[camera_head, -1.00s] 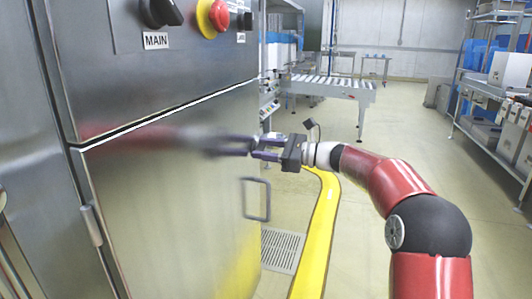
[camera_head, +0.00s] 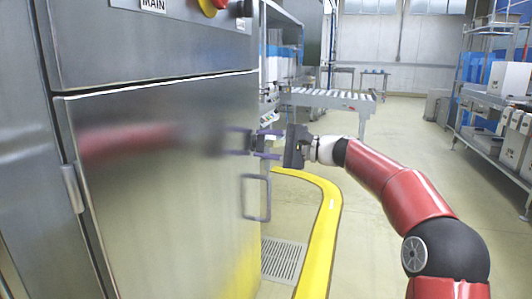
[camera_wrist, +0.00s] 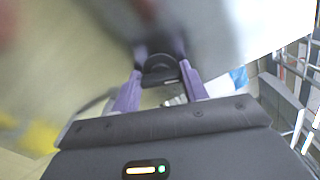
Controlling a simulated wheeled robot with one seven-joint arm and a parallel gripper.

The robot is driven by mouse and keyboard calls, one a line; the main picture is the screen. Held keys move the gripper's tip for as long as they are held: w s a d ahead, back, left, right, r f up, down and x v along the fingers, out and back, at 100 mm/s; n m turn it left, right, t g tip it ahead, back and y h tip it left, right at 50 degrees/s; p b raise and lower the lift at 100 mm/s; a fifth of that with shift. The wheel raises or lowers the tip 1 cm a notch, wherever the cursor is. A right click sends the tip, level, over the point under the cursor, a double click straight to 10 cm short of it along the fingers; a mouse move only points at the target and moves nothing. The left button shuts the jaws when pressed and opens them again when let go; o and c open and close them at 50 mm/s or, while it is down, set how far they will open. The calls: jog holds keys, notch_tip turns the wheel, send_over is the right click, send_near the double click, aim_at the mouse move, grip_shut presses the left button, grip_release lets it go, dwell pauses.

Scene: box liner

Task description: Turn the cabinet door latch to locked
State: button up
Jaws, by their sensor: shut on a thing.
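The steel cabinet door (camera_head: 160,200) fills the left of the head view and looks closed. A small dark latch (camera_head: 259,143) sits at the door's right edge, above the bar handle (camera_head: 257,198). My gripper (camera_head: 267,144) is at that edge, its purple fingers one above the other, shut on the latch. In the wrist view, the dark rounded latch (camera_wrist: 160,70) lies between the purple fingertips of my gripper (camera_wrist: 158,84). The blurred door surface is close behind it. The fingers hide part of the latch, so its exact angle is hard to tell.
The cabinet's upper panel (camera_head: 150,45) carries a MAIN label and a red and yellow button (camera_head: 213,4). A yellow floor line (camera_head: 325,225) and a floor grate (camera_head: 283,260) lie below. A roller conveyor (camera_head: 330,99) and shelves (camera_head: 490,110) stand beyond. The floor between is open.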

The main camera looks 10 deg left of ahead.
jog(key=shift+f+n+b, duration=0.15)
jog(key=shift+n+b, duration=1.05)
jog(key=shift+n, duration=0.7)
jog(key=o, duration=1)
jog(key=v, duration=0.7)
jog(key=shift+d, duration=0.4)
